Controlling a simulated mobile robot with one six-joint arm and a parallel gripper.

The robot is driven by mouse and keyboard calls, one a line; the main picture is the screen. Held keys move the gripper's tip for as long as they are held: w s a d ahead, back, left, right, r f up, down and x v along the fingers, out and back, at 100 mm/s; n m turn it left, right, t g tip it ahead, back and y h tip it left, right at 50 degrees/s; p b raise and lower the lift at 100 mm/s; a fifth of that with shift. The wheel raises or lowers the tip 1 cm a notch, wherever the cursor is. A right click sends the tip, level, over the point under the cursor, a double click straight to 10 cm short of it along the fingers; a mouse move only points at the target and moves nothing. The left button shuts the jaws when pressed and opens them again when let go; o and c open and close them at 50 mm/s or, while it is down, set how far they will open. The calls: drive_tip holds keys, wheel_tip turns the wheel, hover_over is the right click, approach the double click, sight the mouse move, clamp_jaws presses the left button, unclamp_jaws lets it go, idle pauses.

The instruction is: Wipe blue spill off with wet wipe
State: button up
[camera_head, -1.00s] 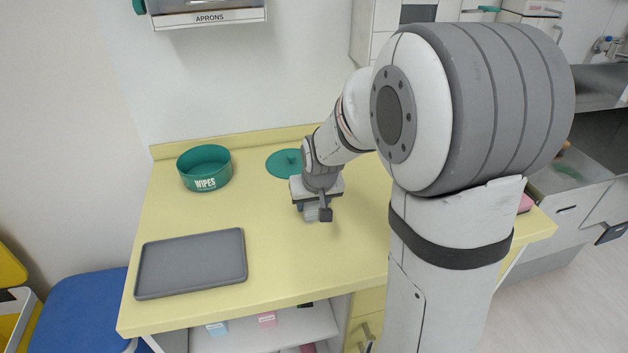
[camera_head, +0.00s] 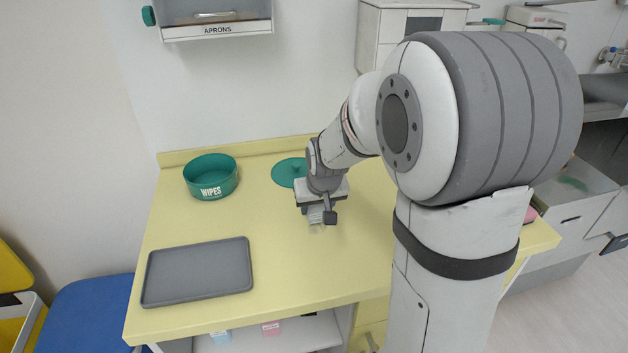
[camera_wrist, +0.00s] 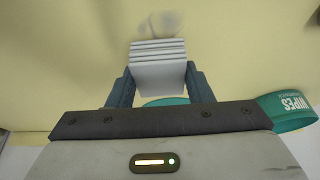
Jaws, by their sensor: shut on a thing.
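My gripper (camera_head: 316,214) is low over the yellow worktop, in front of the green lid. In the wrist view my gripper (camera_wrist: 159,80) is shut on a folded pale grey-white wipe (camera_wrist: 160,66), which sticks out beyond the dark fingertips. Whether the wipe touches the worktop is hard to tell. A faint greyish smudge (camera_wrist: 161,24) shows on the worktop just beyond the wipe. I see no clearly blue patch; the area under the gripper is hidden. The green tub marked WIPES (camera_head: 211,178) stands open at the back left.
The green lid (camera_head: 288,173) lies flat behind my gripper. A grey tray (camera_head: 198,271) lies at the front left of the yellow worktop (camera_head: 275,235). The worktop between tray and gripper is clear. An aprons dispenser (camera_head: 215,25) hangs on the wall.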

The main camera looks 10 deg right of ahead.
sight(317, 207)
drive_tip(key=shift+v, duration=0.8)
drive_tip(key=shift+w+a+r+p, duration=0.1)
drive_tip(key=shift+w+r+p, duration=0.1)
drive_tip(key=shift+r+p, duration=1.6)
drive_tip(key=shift+r, duration=0.6)
